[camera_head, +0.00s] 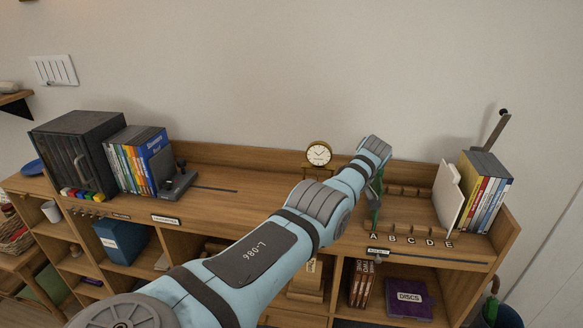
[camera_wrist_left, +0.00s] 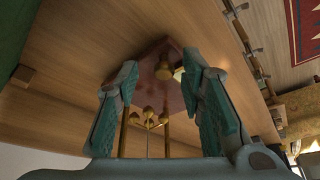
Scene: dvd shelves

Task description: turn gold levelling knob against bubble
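Gold posts and a small branched gold piece (camera_wrist_left: 148,121) show nearer the camera. My left gripper (camera_wrist_left: 160,95) is open, its two green-padded fingers on either side of this view, with nothing clearly held between them. In the head view my left gripper (camera_head: 374,205) points down at the shelf, right of a small gold clock (camera_head: 319,154). I cannot make out a bubble. My right gripper is not in view.
A row of lettered holders A to E (camera_head: 412,238) stands along the shelf's front edge. Upright cases (camera_head: 485,190) with a white divider (camera_head: 448,195) stand at right. A dark case box (camera_head: 75,150) and books (camera_head: 140,158) stand at left. The shelf (camera_head: 235,182) between is largely clear.

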